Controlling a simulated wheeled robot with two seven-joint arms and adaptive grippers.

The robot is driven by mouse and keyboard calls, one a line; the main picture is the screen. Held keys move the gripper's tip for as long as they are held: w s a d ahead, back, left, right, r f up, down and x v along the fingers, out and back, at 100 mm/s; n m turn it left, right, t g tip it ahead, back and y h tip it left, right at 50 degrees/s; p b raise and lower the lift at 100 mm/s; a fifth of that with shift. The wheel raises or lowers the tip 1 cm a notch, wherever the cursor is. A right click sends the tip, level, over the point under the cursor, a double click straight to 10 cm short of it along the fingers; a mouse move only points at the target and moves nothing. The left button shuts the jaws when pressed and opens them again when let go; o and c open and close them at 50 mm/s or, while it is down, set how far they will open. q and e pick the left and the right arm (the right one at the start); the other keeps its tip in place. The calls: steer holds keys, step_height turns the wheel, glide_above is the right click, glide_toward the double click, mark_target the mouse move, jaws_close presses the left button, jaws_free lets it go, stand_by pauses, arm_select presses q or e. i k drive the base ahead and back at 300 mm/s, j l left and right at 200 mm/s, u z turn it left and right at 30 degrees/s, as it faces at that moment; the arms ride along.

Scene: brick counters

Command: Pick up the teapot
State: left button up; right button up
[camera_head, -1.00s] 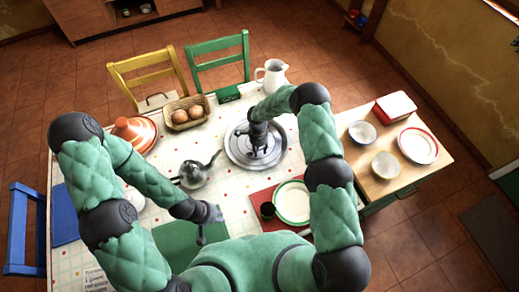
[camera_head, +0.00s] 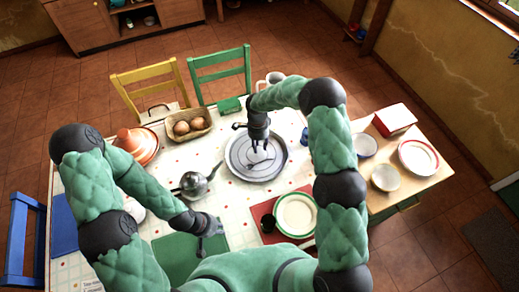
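A basket of eggs (camera_head: 188,124), an orange-lidded tagine (camera_head: 137,145) and a white pitcher (camera_head: 272,79) stand at the back. A white plate (camera_head: 295,214) lies on a red mat at right. Bowls (camera_head: 385,177) sit on the wooden side table.

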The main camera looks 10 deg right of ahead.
mark_target(193, 186)
steer(key=k+j, duration=0.15)
steer(key=k, duration=0.35)
steer(key=k+j, duration=0.15)
steer(key=k, duration=0.3)
